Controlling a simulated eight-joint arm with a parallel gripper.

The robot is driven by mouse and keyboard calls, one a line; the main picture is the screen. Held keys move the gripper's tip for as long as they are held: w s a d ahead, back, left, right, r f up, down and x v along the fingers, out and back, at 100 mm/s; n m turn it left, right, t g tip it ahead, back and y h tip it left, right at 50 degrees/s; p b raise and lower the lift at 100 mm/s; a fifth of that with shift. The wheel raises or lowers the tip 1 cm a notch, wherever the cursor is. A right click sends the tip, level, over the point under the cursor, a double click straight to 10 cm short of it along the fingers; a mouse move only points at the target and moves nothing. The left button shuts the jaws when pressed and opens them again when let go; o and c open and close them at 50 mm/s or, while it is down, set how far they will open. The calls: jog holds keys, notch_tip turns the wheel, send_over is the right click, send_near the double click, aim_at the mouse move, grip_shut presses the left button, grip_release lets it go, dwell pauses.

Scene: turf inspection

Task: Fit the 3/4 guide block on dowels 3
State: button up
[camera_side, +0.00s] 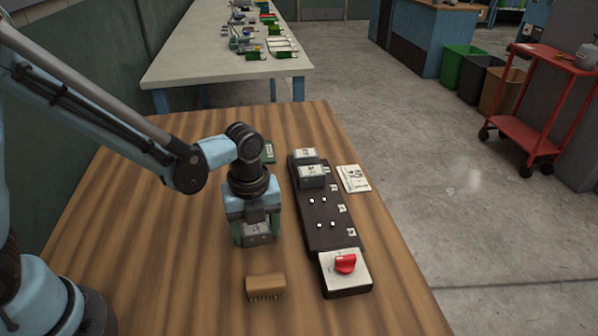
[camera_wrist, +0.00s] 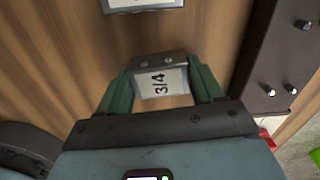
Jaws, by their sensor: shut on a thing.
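My gripper (camera_side: 257,238) is shut on the 3/4 guide block (camera_wrist: 162,84), a dark block with a white "3/4" label between the green fingers in the wrist view. In the side view the block (camera_side: 257,229) is held left of the dark dowel board (camera_side: 315,240), apart from it. The board has two bare pairs of dowels, a farther pair (camera_side: 317,200) and a nearer pair (camera_side: 326,225). Two grey labelled blocks (camera_side: 312,177) (camera_side: 304,155) sit at its far end. Small tags beside the board are too small to read, so I cannot tell which pair is 3.
A white box with a red knob (camera_side: 345,264) is at the board's near end. A brown brush (camera_side: 265,287) lies nearer. A white card (camera_side: 353,178) lies right of the board. The near right of the table is clear.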

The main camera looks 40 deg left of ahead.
aim_at(255, 229)
jog(key=shift+r, duration=0.85)
notch_tip(255, 229, up, 3)
jog(key=shift+s+d+f, duration=0.1)
jog(key=shift+s, duration=0.05)
jog(key=s+d+r, duration=0.4)
jog(key=s, duration=0.1)
jog(key=s+d+r, duration=0.2)
jog(key=d, duration=0.1)
jog(key=shift+s, duration=0.4)
jog(key=shift+d+r, duration=0.2)
jog(key=shift+d, duration=0.05)
jog(key=w+a+m, duration=0.1)
jog(key=w+a, duration=0.1)
jog(key=w, duration=1.9)
jog(key=shift+d, duration=0.1)
jog(key=shift+f, duration=2.9)
